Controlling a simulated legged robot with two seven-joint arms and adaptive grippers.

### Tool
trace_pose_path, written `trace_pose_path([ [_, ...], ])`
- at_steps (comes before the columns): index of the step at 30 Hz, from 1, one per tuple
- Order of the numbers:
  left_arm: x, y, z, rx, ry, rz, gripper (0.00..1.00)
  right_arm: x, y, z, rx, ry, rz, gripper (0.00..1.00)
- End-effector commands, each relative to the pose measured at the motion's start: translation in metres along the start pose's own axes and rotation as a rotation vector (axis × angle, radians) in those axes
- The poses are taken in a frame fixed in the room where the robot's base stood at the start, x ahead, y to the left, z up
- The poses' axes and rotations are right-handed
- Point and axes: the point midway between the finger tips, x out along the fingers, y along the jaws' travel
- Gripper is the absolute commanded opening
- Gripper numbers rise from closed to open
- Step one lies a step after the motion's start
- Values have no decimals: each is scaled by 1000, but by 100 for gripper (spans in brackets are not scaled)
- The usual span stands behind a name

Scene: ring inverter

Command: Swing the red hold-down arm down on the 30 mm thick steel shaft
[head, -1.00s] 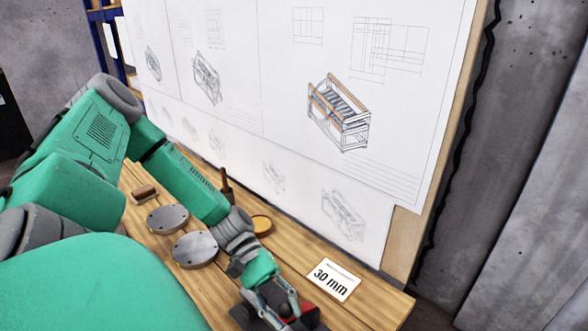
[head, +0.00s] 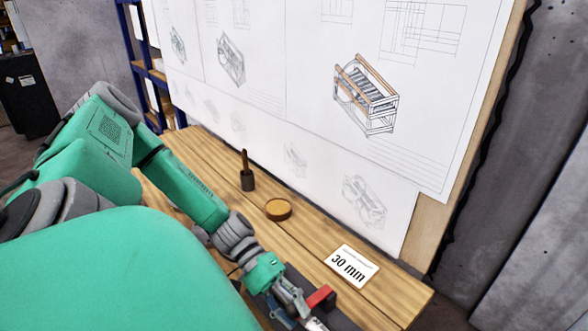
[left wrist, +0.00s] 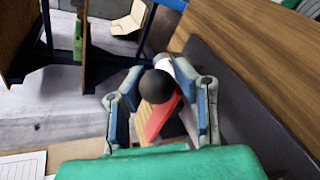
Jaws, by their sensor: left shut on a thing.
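The red hold-down arm (head: 321,297) shows at the bottom of the head view, just right of my left gripper (head: 288,302). In the left wrist view the red arm (left wrist: 163,118) runs between the fingers, with a black ball knob (left wrist: 157,88) in front of it. My left gripper (left wrist: 160,84) is shut on the hold-down arm around its knob end. A bright metal piece (head: 315,324), perhaps the steel shaft, shows at the bottom edge of the head view. Most of the fixture is cut off or hidden by my gripper. My right gripper is out of view.
A white "30 mm" card (head: 351,266) lies on the wooden bench (head: 320,238). A round wooden-topped piece (head: 278,209) and a dark tool with a wooden handle (head: 247,172) stand farther back. A board with drawings (head: 300,110) rises behind the bench.

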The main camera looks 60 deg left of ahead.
Motion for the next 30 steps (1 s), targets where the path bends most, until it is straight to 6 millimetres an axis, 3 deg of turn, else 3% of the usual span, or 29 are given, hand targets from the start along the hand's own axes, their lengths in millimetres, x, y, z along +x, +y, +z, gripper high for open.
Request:
trace_pose_path([
  [10,-1,-8,-6,-3,17,-14,0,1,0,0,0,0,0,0],
  [11,-1,-8,-6,-3,17,-14,28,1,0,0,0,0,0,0],
  [12,-1,-8,-5,-4,16,-14,42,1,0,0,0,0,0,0],
  [13,-1,-8,-5,-4,15,-14,48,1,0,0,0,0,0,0],
  [30,-5,-3,-1,2,4,-12,48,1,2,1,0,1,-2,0],
])
